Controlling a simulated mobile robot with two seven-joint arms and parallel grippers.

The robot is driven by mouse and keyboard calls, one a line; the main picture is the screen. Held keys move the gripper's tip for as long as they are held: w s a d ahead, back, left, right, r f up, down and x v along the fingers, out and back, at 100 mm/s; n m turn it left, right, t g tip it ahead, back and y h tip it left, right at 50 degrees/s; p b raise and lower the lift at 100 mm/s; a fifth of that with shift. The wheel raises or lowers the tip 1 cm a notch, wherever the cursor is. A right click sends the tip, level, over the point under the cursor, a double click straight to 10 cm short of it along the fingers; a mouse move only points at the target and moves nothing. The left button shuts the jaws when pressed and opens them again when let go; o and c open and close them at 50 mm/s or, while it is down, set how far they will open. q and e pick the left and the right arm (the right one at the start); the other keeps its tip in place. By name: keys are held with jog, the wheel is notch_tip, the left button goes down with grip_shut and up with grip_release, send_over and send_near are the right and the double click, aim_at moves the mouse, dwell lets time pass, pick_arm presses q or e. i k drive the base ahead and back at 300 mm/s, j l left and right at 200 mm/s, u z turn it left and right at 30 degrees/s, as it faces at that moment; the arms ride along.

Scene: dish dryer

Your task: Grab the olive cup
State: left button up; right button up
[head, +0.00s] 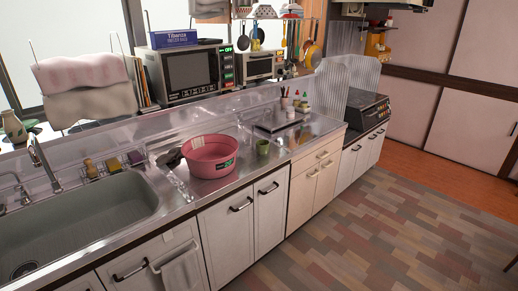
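The sink (75,222) is at the left. A microwave (188,72) and a toaster oven (258,65) stand behind the counter. Small bottles (297,100) stand behind and right of the cup. The floor (370,225) in front of the cabinets is clear.

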aim_at(263, 149)
jog(key=i+l+u, duration=0.4)
jog(key=i+l, duration=0.8)
jog(key=l, duration=0.1)
